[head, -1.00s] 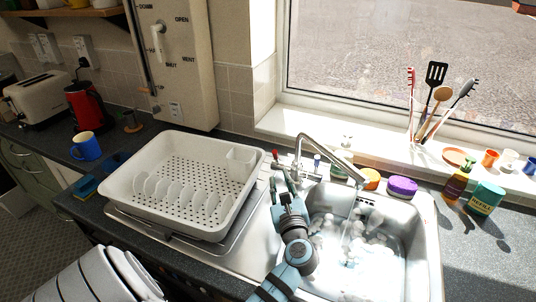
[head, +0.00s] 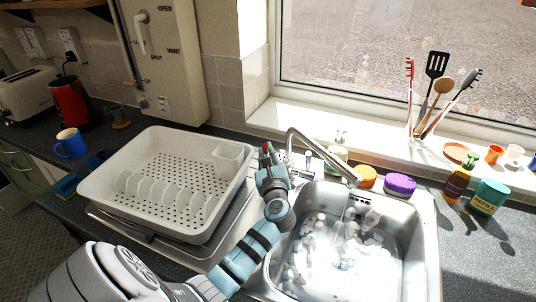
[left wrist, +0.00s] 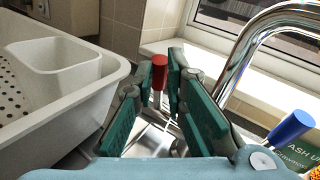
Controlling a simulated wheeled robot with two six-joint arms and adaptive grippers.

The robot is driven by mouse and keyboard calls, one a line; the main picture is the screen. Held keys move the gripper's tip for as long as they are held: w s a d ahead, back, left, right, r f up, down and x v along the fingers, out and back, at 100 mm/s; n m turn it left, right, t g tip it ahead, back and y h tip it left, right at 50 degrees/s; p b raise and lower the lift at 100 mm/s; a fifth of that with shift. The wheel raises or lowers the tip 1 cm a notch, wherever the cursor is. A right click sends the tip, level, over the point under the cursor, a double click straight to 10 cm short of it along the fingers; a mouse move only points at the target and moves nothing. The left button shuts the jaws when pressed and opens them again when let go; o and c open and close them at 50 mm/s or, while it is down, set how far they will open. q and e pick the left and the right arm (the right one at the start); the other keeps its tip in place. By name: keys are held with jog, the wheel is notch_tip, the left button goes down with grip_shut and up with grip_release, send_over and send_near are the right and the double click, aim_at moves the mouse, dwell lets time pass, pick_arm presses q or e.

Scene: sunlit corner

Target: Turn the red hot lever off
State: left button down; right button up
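The red hot lever (head: 265,147) stands at the left of the chrome tap (head: 320,152) behind the sink. In the left wrist view the red lever (left wrist: 159,74) shows upright between the fingertips, with a gap beside it. My left gripper (head: 268,164) is open at the lever; its green-padded fingers (left wrist: 161,82) are spread, and I cannot tell whether either touches it. The blue lever (left wrist: 291,126) is at the tap's right side, tilted, and shows small in the head view (head: 308,156). A thin stream falls from the spout. My right gripper is out of view.
The white dish rack (head: 130,160) stands close left of my left gripper. The sink (head: 428,235) holds foamy water. The spout arches right of the gripper. An orange sponge (head: 366,177), a purple sponge (head: 400,184) and bottles stand behind the sink.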

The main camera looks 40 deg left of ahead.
pick_arm(q)
jog(key=shift+s+a+f, duration=0.1)
jog(key=shift+s+a, duration=0.1)
jog(key=c, duration=2.3)
grip_release()
jog(key=shift+a, duration=0.15)
jog(key=o, duration=0.5)
jog(key=shift+c, duration=0.2)
jog(key=shift+w+d, duration=0.15)
jog(key=shift+d, duration=0.1)
jog(key=v, duration=1.2)
